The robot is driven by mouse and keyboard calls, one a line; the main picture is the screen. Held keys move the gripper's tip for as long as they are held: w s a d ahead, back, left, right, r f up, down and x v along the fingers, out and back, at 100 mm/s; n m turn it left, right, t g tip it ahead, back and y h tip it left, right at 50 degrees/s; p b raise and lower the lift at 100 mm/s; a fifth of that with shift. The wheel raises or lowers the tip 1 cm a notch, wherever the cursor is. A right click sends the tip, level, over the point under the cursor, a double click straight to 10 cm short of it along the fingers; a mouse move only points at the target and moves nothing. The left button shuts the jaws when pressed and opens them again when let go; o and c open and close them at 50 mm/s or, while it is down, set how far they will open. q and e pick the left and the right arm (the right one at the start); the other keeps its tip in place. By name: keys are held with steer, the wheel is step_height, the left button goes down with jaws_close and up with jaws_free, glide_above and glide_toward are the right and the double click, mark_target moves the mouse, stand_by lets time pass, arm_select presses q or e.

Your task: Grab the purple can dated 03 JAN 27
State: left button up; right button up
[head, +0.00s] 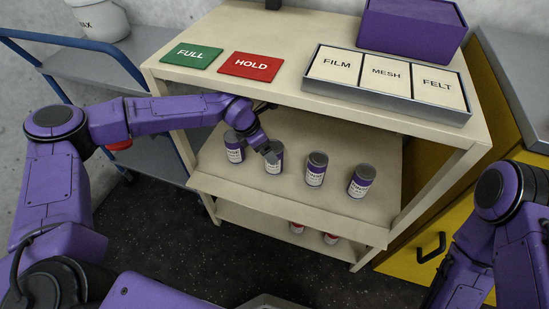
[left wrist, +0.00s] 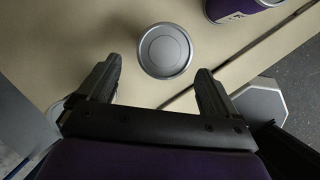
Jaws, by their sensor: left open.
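Several purple cans with white labels and grey lids stand upright in a row on the middle shelf. In the head view they are the leftmost can (head: 235,150), the second can (head: 274,166), the third can (head: 315,172) and the rightmost can (head: 360,184). Label dates are too small to read. My left gripper (head: 269,152) is over the second can, partly hiding its top. In the left wrist view, the open left gripper (left wrist: 160,78) has a round grey can lid (left wrist: 165,50) just beyond its fingertips, roughly centred. My right gripper is out of view.
The tabletop above overhangs the shelf and carries a green FULL card (head: 192,56), a red HOLD card (head: 250,66), a FILM/MESH/FELT tray (head: 388,101) and a purple box (head: 412,25). Red cans (head: 297,227) stand on the lower shelf. Another purple can (left wrist: 238,8) is close by.

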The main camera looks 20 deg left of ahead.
mark_target(276, 151)
arm_select(q)
steer(key=shift+w+d, duration=0.3)
steer(key=shift+d, duration=0.05)
steer(key=x, duration=0.5)
steer(key=shift+w+d+b, duration=0.25)
steer(key=shift+d+b, duration=0.05)
steer(key=shift+d, duration=0.05)
steer(key=shift+r, duration=0.1)
steer(key=c, duration=1.3)
